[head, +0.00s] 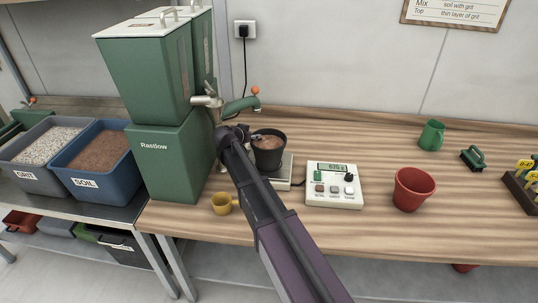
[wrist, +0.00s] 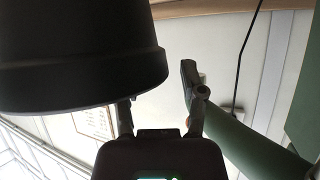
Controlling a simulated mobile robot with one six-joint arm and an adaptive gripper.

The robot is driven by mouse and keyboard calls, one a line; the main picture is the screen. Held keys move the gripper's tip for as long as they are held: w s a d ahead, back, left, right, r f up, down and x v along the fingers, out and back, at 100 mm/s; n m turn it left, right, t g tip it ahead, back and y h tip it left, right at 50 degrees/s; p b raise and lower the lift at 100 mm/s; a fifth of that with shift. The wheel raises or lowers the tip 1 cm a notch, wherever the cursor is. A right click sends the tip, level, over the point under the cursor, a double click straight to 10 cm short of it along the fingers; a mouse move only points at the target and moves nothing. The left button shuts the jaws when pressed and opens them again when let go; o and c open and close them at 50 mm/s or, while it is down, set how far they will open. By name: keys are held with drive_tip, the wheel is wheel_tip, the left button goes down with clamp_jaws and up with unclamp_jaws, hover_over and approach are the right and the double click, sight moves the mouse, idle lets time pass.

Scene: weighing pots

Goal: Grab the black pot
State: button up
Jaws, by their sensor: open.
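The black pot (head: 268,157), filled with brown soil, stands upright on the scale's plate (head: 284,183), beside the green dispenser. My gripper (head: 257,135) is at the far left of the pot's rim in the head view, with its fingers partly hard to make out. In the wrist view the black pot (wrist: 78,60) fills the upper left, large and close. My gripper (wrist: 158,92) shows open there. One finger's tip is hidden by the pot's rim; the other is apart from the pot, to its right. I cannot tell whether either finger touches it.
The green dispenser (head: 168,155) and its spout (head: 240,104) stand close to my gripper. The scale's display box (head: 333,185) and a red pot (head: 412,189) are to the right. Bench space between those two is clear.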

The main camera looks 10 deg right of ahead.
drive_tip(key=shift+w+d+f, duration=0.3)
drive_tip(key=shift+w+d, duration=0.15)
